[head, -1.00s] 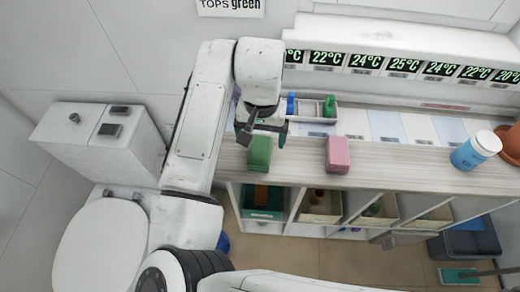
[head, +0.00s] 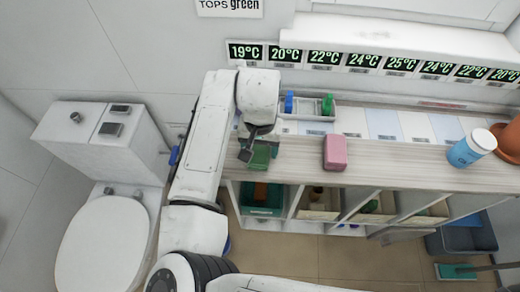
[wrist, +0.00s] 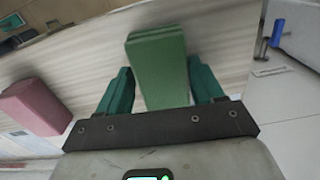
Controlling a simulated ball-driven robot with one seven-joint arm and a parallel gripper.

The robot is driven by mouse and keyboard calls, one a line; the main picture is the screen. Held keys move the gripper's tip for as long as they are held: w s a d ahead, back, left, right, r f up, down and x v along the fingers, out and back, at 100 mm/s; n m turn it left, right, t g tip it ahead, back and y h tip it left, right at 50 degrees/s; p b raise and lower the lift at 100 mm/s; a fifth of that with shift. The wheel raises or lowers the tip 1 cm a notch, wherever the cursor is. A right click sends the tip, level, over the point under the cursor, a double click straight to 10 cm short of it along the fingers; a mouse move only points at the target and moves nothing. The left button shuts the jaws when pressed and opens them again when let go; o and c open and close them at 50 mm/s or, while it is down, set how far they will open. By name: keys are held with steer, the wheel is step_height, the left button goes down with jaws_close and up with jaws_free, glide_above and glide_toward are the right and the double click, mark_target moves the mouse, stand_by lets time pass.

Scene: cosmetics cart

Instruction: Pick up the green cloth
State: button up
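The green cloth (head: 259,158) is a folded block on the wooden counter top, partly hidden by my gripper in the head view. In the wrist view the green cloth (wrist: 158,68) lies between the two teal fingers, with a small gap on each side. My gripper (wrist: 160,90) is open, its fingers either side of the cloth's near part. In the head view my gripper (head: 262,148) is over the cloth at the left end of the counter.
A pink block (head: 334,152) sits to the right on the counter (head: 400,165). A grey tray (head: 308,115) with blue and green items stands behind. A blue-white can (head: 472,148) and a terracotta pot (head: 510,140) are at the far right. A toilet (head: 102,240) stands at left.

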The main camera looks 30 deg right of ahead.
mark_target(260, 148)
steer(key=c, duration=0.6)
steer(key=shift+o, duration=0.2)
steer(key=shift+r, duration=0.5)
step_height(260, 148, up, 2)
steer(key=shift+s+r+b, duration=0.1)
steer(key=shift+r+b, duration=0.15)
steer(key=shift+b, duration=0.3)
steer(key=s+r, duration=0.1)
steer(key=r, duration=0.1)
steer(key=s+r, duration=0.1)
steer(key=s, duration=0.1)
steer(key=s+r, duration=0.2)
steer(key=shift+a+r+b, duration=0.3)
steer(key=shift+b, duration=0.05)
steer(key=s+r, duration=0.4)
steer(key=s, duration=0.4)
steer(key=shift+s+a, duration=0.4)
steer(key=shift+a, duration=0.05)
